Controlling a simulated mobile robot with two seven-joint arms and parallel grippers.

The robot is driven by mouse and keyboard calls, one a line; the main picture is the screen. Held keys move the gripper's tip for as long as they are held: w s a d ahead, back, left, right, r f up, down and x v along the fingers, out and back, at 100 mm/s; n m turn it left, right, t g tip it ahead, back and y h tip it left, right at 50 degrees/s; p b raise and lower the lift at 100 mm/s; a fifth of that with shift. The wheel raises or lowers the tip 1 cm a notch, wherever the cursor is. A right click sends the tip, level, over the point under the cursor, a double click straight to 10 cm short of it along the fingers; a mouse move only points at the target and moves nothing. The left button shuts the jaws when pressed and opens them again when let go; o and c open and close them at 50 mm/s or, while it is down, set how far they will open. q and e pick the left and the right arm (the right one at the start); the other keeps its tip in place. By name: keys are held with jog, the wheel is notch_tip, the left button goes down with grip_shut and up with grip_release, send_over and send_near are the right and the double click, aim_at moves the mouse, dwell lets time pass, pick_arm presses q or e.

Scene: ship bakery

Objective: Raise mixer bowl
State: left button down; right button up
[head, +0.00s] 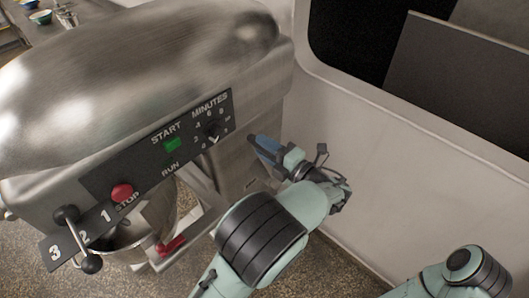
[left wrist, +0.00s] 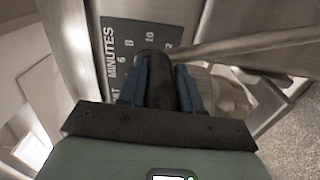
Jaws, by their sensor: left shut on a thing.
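The large steel mixer (head: 140,80) fills the left of the head view. Part of the metal mixer bowl (head: 148,218) shows below its control panel; the rest is hidden by the panel and body. My left gripper (head: 262,145), with blue fingers, is at the mixer's right side, just past the minutes dial. In the left wrist view, the left gripper (left wrist: 161,85) is shut on a black handle (left wrist: 161,85) between its fingers. A grey metal bar (left wrist: 240,43) runs right from near the handle's top. My right gripper is not in view.
The control panel (head: 155,155) carries a green start button (head: 173,144), a red stop button (head: 122,193) and a gear lever (head: 72,235). A red handle (head: 171,246) is below. A pale wall (head: 400,150) stands close on the right. Small bowls (head: 40,17) sit far back left.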

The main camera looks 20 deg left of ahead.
pick_arm(q)
jog(key=shift+w+d+r, duration=0.2)
jog(key=shift+r, duration=0.05)
jog(key=c, duration=0.8)
grip_release()
jog(key=shift+w+f, duration=0.1)
jog(key=shift+w, duration=0.1)
jog(key=shift+s+d, duration=0.35)
jog(key=shift+d, duration=0.1)
jog(key=v, duration=1.2)
jog(key=shift+s+d, duration=0.1)
jog(key=shift+d, duration=0.1)
